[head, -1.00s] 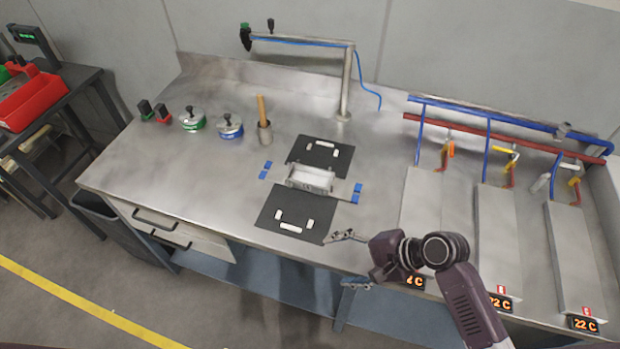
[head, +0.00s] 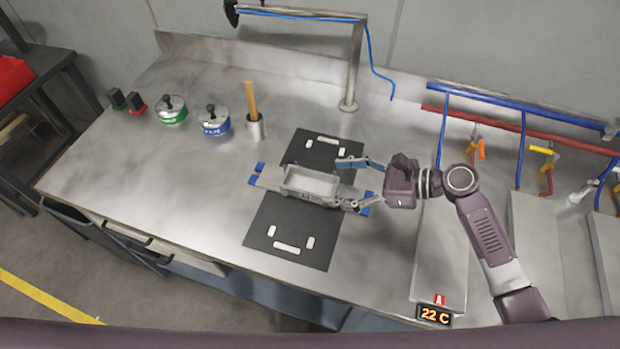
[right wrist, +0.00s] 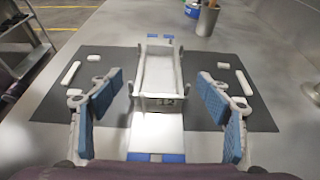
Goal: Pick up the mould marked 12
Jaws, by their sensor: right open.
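The mould (head: 312,182) is a pale, open rectangular trough on a metal plate with blue end pieces. My right gripper (head: 343,183) is at the mould's right end in the head view. In the right wrist view its two blue-padded fingers (right wrist: 160,78) are wide open, one on each side of the mould and apart from it. My left gripper is not in view.
White handle-like pieces lie on the black mats (head: 262,215). Green and blue tins (head: 215,125) and a metal cup with a wooden handle (head: 256,130) stand at the left. Metal plates (head: 440,260), one with a 22 C display, and pipes are at the right.

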